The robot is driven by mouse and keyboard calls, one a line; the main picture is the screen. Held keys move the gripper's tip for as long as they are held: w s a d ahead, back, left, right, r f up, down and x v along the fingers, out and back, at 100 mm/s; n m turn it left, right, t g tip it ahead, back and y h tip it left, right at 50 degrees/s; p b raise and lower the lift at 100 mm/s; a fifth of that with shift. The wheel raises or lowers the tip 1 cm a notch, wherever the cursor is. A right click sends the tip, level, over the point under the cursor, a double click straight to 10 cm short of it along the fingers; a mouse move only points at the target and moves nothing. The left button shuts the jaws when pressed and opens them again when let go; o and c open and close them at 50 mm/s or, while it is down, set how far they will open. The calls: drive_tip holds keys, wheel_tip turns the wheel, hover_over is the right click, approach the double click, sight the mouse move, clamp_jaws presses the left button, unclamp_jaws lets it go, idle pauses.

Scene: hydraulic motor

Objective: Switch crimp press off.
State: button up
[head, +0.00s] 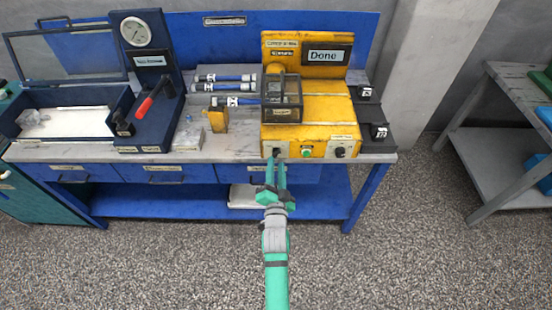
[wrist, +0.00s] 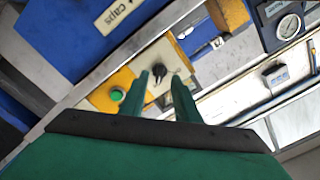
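The yellow crimp press (head: 320,110) stands at the right of the blue bench, and its screen (head: 326,55) reads "Done". Its front face has a black knob at the left, a green button (head: 306,153) in the middle and a second black knob (head: 340,152) at the right. My green gripper (head: 276,160) is in front of the left knob, partly covering it. In the wrist view, that left knob (wrist: 161,73) shows between the fingertips of my gripper (wrist: 161,80), with gaps beside it. The green button (wrist: 117,95) is to its left there. My gripper is open and holds nothing.
A dark test stand (head: 150,80) with a gauge and red lever is at the left, beside an open bin (head: 65,138). A grey table (head: 495,140) is at the right. The floor in front is clear.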

sight(276, 156)
drive_tip(key=shift+w, duration=1.9)
drive_tip(key=shift+w, duration=0.1)
clamp_jaws()
